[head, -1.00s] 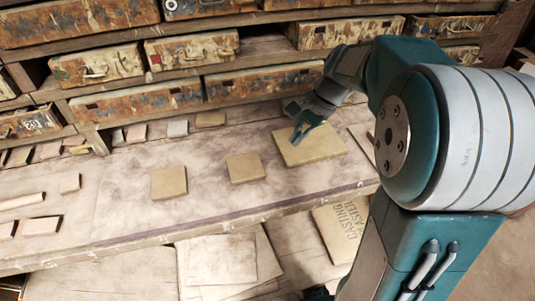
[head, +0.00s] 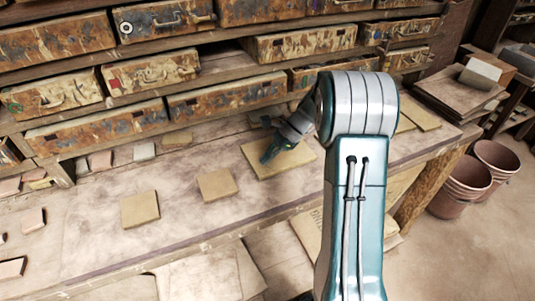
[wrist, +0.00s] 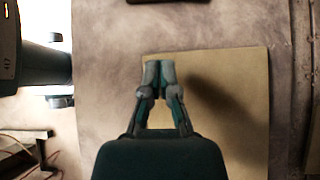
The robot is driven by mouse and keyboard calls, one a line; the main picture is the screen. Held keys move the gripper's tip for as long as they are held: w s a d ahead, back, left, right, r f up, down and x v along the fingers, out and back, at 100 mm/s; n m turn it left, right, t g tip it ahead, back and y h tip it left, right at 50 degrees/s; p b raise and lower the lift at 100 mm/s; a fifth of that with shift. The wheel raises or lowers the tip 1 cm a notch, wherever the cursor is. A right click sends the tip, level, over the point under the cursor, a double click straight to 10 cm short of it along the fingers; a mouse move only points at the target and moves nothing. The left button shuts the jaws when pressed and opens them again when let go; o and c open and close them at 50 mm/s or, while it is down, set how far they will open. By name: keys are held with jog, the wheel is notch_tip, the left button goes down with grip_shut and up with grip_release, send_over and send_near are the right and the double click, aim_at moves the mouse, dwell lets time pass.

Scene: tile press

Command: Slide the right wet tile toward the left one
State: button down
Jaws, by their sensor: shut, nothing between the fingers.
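Two small square tan tiles lie flat on the bench, apart from each other. The left tile (head: 140,210) is nearer the front edge; the right tile (head: 217,185) is a little further back, with a gap of bare bench between them. My gripper (head: 267,157) is shut and empty, to the right of the right tile and over the left part of a larger tan slab (head: 298,160). In the wrist view my shut fingertips (wrist: 158,72) show above the slab (wrist: 225,75), near its edge. Whether they touch it I cannot tell.
Shelves of worn drawers (head: 125,125) stand behind the bench (head: 95,225). Small tile pieces (head: 144,151) line the back and left. Boards lie below the front edge. Flower pots (head: 465,185) stand on the floor at right. Bench around the two tiles is clear.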

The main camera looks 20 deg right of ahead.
aim_at(241, 181)
jog(key=x, duration=0.5)
jog(key=shift+f, duration=0.1)
jog(key=a, duration=0.3)
jog(key=shift+a+f, duration=0.15)
jog(key=shift+a, duration=0.55)
jog(key=shift+a, duration=0.1)
jog(key=a, duration=1.1)
jog(key=shift+a, duration=0.35)
jog(key=shift+d, duration=0.1)
